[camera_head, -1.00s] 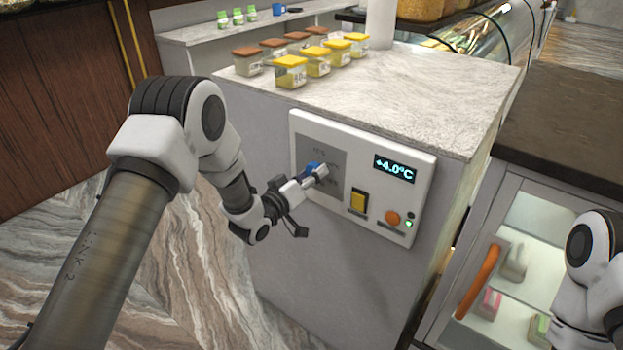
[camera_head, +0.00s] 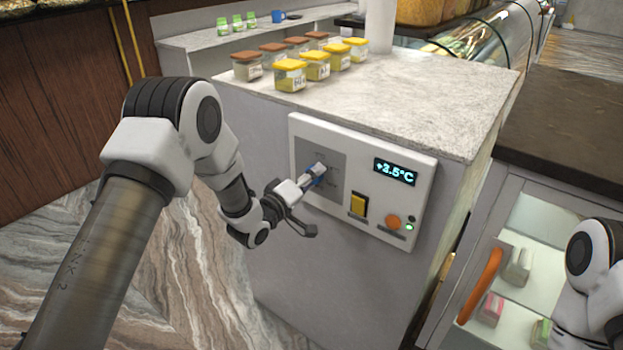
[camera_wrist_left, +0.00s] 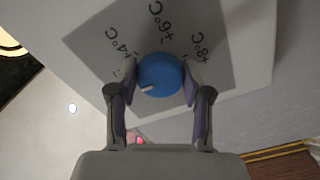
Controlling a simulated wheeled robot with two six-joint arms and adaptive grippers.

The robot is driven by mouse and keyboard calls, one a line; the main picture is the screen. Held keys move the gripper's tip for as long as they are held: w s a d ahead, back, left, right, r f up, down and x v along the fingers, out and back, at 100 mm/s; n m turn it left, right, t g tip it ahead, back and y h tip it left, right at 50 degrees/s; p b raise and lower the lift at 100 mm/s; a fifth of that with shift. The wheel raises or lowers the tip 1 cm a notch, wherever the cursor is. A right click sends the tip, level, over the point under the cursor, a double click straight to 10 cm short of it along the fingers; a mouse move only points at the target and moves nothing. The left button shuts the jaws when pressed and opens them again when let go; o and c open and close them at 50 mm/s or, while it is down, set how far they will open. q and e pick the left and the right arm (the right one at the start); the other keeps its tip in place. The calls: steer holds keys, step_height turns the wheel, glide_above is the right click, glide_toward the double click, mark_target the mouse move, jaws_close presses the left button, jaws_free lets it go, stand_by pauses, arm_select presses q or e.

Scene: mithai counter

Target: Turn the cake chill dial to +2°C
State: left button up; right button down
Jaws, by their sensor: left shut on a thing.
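The cake chill dial is a round blue knob (camera_wrist_left: 160,75) with a white pointer mark, on a grey scale plate of a white control panel (camera_head: 420,165). In the left wrist view my left gripper (camera_wrist_left: 160,80) is shut on the knob, one finger on each side. The printed +4°C, +6°C and +8°C marks show around it. In the head view my left gripper (camera_head: 314,174) hides most of the knob.
The panel also has a yellow switch (camera_head: 358,203), an orange button (camera_head: 393,221) and a lit green lamp (camera_head: 409,227). Several lidded jars (camera_head: 290,75) stand on the marble counter (camera_head: 430,100) above. A glass-front cabinet with an orange handle (camera_head: 480,286) is at the right.

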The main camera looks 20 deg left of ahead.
arm_select(q)
steer(key=shift+r, duration=0.15)
steer(key=o, duration=0.9)
steer(key=shift+o, duration=1.3)
steer(key=v, duration=1.2)
